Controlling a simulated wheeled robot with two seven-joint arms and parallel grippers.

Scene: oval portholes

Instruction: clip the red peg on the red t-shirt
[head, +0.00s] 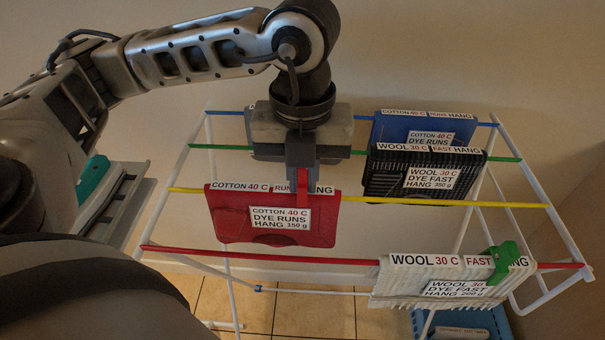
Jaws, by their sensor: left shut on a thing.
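The red t-shirt (325,224) hangs folded over the yellow line (415,201) of the drying rack, with a label strip along its top and a white label on its front. My left gripper (303,168) comes down from above and is shut on the red peg (306,181). The peg points down at the t-shirt's top edge, covering part of the strip right of its middle. I cannot tell whether the peg grips the cloth or only overlaps it in the view. My right gripper is out of view.
A white garment with a green peg (502,262) hangs on the red line (255,256) at front right. A black garment (385,178) and a blue garment (390,131) hang behind. A blue basket (500,325) stands low at right. The yellow line is bare right of the t-shirt.

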